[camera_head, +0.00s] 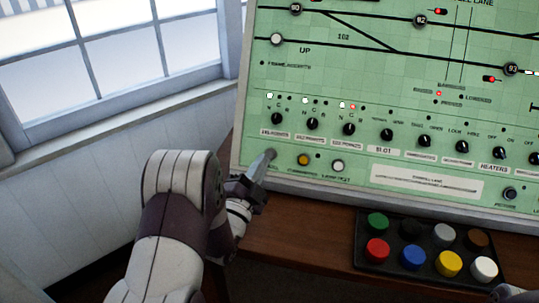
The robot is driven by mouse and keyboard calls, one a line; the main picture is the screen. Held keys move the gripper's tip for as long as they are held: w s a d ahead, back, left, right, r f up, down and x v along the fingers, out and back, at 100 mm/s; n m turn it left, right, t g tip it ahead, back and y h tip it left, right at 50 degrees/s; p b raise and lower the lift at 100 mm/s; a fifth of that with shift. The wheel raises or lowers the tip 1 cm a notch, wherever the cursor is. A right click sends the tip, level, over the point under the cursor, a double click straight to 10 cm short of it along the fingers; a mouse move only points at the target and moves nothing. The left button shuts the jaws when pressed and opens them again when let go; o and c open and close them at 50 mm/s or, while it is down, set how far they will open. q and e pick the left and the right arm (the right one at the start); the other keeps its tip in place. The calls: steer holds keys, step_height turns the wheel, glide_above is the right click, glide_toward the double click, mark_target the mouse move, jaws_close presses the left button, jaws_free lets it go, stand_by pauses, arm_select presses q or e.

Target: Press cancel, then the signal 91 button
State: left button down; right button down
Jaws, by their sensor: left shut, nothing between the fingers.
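My left gripper (267,158) is shut and empty. Its tips are at the lower left of the green panel (430,150), over or just in front of its face; I cannot tell whether they touch. A yellow button (303,159) and a white button (338,165) sit just right of the tips. Their small labels are too blurred to read surely, and the gripper covers the panel spot left of them. No cancel label is legible. Round markers 90 (295,8), 92 (420,20) and 93 (511,68) show higher up; I see no 91. My right gripper is not visible.
A row of black knobs (386,135) crosses the panel above the buttons. A black box (370,268) with several coloured buttons stands on the brown desk (300,225). A window (110,50) is at left. Desk between my left arm and the box is clear.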

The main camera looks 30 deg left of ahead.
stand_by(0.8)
arm_select(q)
steer(key=d+r+n+g+p, duration=0.55)
steer(key=g+p, duration=0.35)
steer(key=p, duration=0.5)
steer(key=s+d+r+n+g+p, duration=0.2)
steer(key=s+g, duration=0.3)
steer(key=s, duration=0.4)
steer(key=s+d+r+n+g+h+p, duration=0.1)
steer(key=s+d+r+n+g+p, duration=0.2)
steer(key=s, duration=0.5)
steer(key=d+g+p, duration=0.1)
steer(key=g+p, duration=0.1)
steer(key=g, duration=0.1)
steer(key=shift+s, duration=0.35)
